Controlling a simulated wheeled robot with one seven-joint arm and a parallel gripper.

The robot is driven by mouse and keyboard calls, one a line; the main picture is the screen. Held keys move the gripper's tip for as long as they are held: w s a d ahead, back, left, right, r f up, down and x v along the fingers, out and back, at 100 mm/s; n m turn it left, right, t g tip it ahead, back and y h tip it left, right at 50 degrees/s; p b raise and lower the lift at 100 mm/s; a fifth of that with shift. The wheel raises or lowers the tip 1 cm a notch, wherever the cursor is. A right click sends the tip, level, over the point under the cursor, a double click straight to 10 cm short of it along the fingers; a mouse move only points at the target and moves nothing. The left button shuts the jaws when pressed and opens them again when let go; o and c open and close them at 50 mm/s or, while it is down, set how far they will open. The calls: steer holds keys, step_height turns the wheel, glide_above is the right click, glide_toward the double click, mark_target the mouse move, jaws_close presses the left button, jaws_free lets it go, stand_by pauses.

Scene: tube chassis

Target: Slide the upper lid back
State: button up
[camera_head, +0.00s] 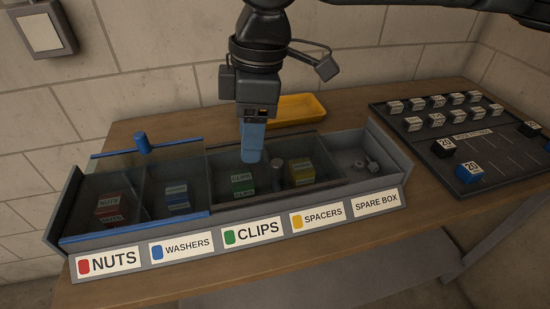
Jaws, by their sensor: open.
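A long grey bin box stands on the wooden table with see-through sliding lids. A blue-edged lid (178,150) with a blue knob (141,143) covers the nuts and washers compartments; it looks like the upper one. A dark-edged lid (225,202) with a grey knob (277,164) covers the clips and spacers compartments. My gripper (252,160) points down over the clips compartment, left of the grey knob and well right of the blue knob. Its blue fingers show side-on and hold nothing visible. I cannot tell whether the fingertips touch the dark-edged lid.
The spare box compartment (352,160) at the right end is uncovered and holds small grey parts. A yellow tray (298,108) lies behind the box. A dark board (460,140) with several numbered blocks lies at the right. A block wall rises behind the table (125,130).

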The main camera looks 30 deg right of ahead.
mark_target(277, 163)
steer(key=d, duration=0.2)
steer(key=d+h, duration=0.1)
steer(key=shift+s+d+r, duration=0.15)
steer(key=shift+s+d, duration=0.05)
steer(key=shift+d, duration=0.2)
steer(key=shift+d+m+h, duration=0.25)
steer(key=shift+m+h, duration=0.05)
steer(key=shift+f, duration=3.9)
steer(key=shift+s, duration=0.1)
jaws_close()
